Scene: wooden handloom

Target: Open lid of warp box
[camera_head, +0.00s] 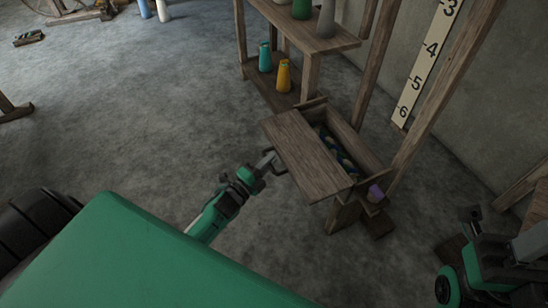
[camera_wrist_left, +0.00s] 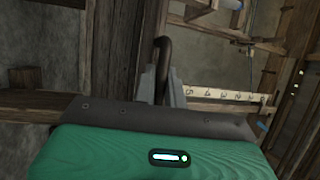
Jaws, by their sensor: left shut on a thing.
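The warp box (camera_head: 362,152) is a wooden box on a low stand by the loom frame. Its lid (camera_head: 302,150) is a brown plank shifted toward my left arm, so part of the box interior shows, with dark and coloured contents inside. My left gripper (camera_head: 271,163) is at the lid's near left edge, shut on a dark handle (camera_wrist_left: 164,55). In the left wrist view the handle stands between the two grey fingers (camera_wrist_left: 161,85). My right arm shows at the lower right; its fingers cannot be made out clearly.
A wooden shelf (camera_head: 335,42) with teal and yellow cones (camera_head: 283,75) stands behind the box. A numbered ruler (camera_head: 428,60) is on the right. The grey floor (camera_head: 130,120) on the left is mostly clear.

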